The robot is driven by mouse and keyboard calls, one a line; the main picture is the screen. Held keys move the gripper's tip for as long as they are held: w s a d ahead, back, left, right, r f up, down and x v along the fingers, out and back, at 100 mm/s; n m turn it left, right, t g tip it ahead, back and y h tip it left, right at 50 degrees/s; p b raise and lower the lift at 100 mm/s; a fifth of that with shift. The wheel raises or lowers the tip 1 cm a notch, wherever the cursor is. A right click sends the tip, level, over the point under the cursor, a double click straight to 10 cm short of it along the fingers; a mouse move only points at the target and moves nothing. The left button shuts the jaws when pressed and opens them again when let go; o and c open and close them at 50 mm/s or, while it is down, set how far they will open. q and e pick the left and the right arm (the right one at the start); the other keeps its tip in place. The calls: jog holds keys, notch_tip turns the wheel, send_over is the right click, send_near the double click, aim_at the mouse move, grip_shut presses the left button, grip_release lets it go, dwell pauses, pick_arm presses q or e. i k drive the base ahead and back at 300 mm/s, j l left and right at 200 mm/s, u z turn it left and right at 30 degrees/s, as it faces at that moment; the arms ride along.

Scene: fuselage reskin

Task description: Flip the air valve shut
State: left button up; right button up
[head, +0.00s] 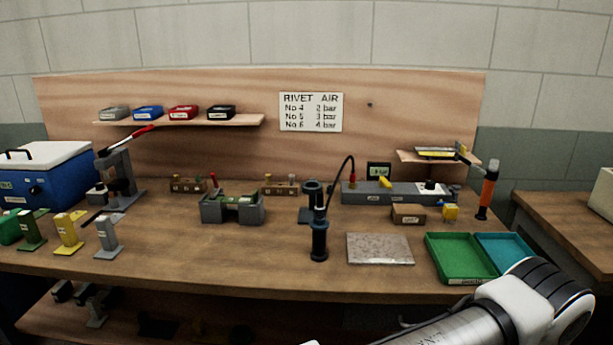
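A long grey air unit (360,193) stands on the bench, right of centre, in the head view. A small yellow lever (385,183) on its top looks like the air valve's handle. It leans, but I cannot tell whether it is in the open or shut position. A red fitting (350,184) sits at the unit's left end, and a black hose (341,165) arches from it to a black upright tool (319,238). A dial on a white plate (431,188) is at the right end. Neither gripper is in view; only a link of my arm shows at bottom right.
A dark display (379,170) stands behind the unit. In front are a cardboard box (408,214), a yellow block (451,212), a grey speckled plate (380,249), a green tray (459,276) and a teal tray (506,244). An orange-handled tool (487,194) is at right.

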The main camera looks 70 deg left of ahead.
aim_at(382, 181)
jog(key=u, duration=1.9)
jog(key=i+j+z, duration=0.1)
jog(key=j+z, duration=0.5)
jog(key=j, duration=0.15)
jog(key=i, duration=0.05)
